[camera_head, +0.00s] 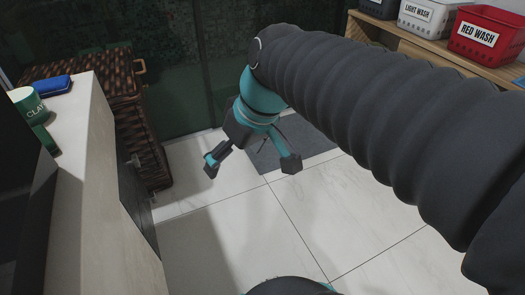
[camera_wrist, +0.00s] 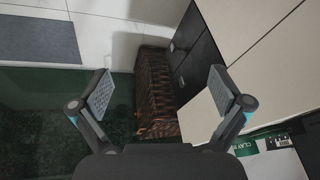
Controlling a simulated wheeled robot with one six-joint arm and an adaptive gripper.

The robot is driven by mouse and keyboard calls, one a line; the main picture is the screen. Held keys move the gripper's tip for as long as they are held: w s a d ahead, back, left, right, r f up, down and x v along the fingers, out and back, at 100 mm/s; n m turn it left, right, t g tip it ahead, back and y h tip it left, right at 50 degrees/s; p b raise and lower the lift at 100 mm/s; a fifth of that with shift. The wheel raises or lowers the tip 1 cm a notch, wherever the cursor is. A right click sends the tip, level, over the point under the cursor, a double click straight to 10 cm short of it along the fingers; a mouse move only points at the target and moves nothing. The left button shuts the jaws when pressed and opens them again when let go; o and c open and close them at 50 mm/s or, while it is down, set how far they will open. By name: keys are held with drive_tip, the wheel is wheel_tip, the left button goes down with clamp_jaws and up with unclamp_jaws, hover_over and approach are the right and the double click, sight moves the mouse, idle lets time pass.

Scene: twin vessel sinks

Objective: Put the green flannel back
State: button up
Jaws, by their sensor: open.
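I cannot make out a green flannel in either view. My gripper (camera_head: 251,164) is open and empty, hanging above the tiled floor to the right of the counter in the head view. In the wrist view my gripper (camera_wrist: 161,90) has its two fingers spread wide with nothing between them. The wicker basket shows beyond the fingers there, apart from them.
A pale counter (camera_head: 85,190) at the left holds a green tub (camera_head: 26,101) lettered "CLAY" and a blue case (camera_head: 52,86). A wicker basket (camera_head: 135,110) stands behind it. A red bin (camera_head: 486,35) and white bin (camera_head: 428,17) sit on a wooden unit. A grey mat (camera_head: 312,138) lies on open floor.

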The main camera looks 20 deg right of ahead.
drive_tip(key=s+d+f+m+t+h, duration=0.2)
drive_tip(key=s+d+f+m+h, duration=0.1)
drive_tip(key=d, duration=0.4)
drive_tip(key=shift+s+f+m+t, duration=0.3)
drive_tip(key=shift+s+f+m, duration=0.5)
drive_tip(key=shift+s+m, duration=0.35)
